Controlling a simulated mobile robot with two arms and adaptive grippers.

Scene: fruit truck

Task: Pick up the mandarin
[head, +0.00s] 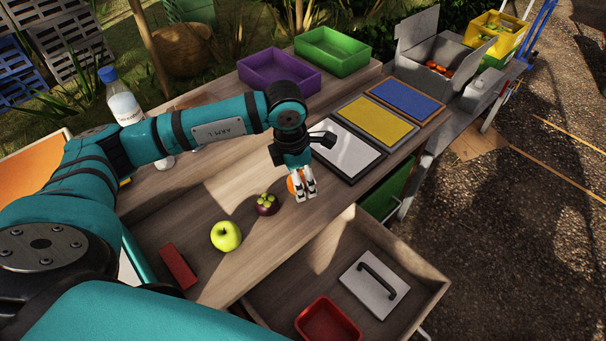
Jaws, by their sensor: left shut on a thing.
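The orange mandarin (291,187) is on or just above the wooden table, partly hidden behind the fingers of my left gripper (304,193). The left gripper points down and is shut on the mandarin. I cannot tell whether the mandarin touches the table. A dark purple mangosteen (267,205) sits just left of it, and a green apple (226,236) lies farther left and nearer. My right gripper is not in view.
A purple tray (279,90) and a green tray (332,68) stand at the back. White, yellow and blue panels lie right of the gripper. A red block (178,266) lies left. An open drawer (400,325) with a red bowl (328,322) juts out in front.

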